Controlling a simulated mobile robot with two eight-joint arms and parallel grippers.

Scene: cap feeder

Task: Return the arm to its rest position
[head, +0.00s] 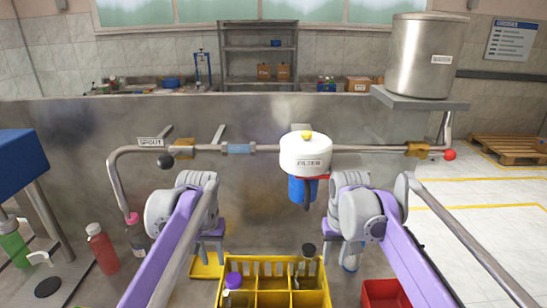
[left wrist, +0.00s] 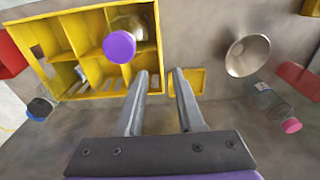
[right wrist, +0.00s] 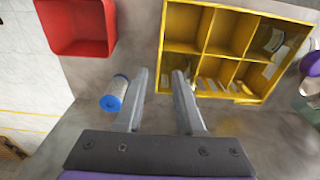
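My left gripper (head: 209,250) hangs left of the yellow crate (head: 262,259). In the left wrist view its fingers (left wrist: 160,74) are apart with nothing between them. My right gripper (head: 352,250) hangs right of the crate. In the right wrist view its fingers (right wrist: 160,74) are also apart and empty.
The crate holds a purple-capped bottle (head: 233,281) and a dark-capped bottle (head: 308,262). A red bin (head: 385,291) stands right. A pink-capped bottle (head: 136,238) and red bottle (head: 102,250) stand left. A filter unit (head: 305,155) and pipe (head: 350,149) are ahead.

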